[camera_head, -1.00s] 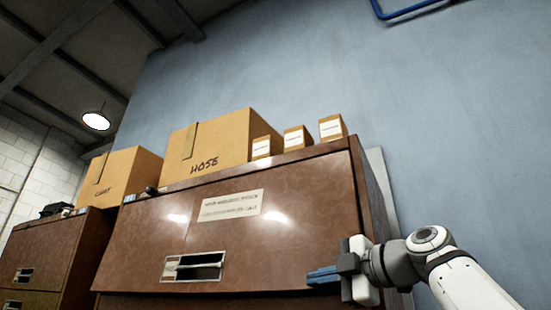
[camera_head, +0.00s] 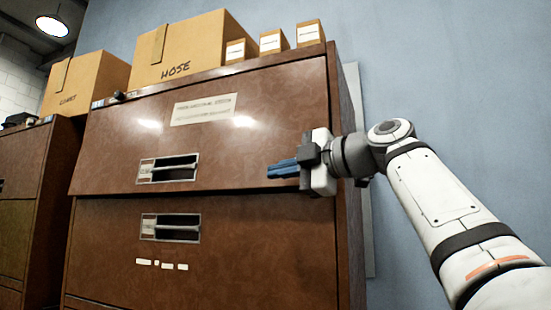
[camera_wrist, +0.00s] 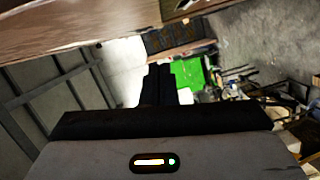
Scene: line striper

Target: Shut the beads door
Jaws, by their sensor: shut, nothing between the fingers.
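A brown cabinet (camera_head: 322,250) stands in front of me in the head view. Its upper door (camera_head: 230,140) has a recessed handle with a label holder (camera_head: 168,168) and a paper notice (camera_head: 204,109). The door's lower edge juts out from the cabinet, so it looks partly open. I cannot read the label, so I cannot confirm that this is the beads door. My gripper (camera_head: 270,171) is shut and empty, with blue fingers, in front of the door's right part, pointing left. Contact cannot be told. In the wrist view the dark fingers (camera_wrist: 157,85) show, with a brown surface (camera_wrist: 80,28) above.
A lower door (camera_head: 240,240) with its own handle sits below. Cardboard boxes (camera_head: 190,50) and several small cartons stand on top. Another cabinet (camera_head: 30,180) is at the left. A blue wall (camera_head: 440,80) is behind. The wrist view shows a green patch (camera_wrist: 188,74) and clutter.

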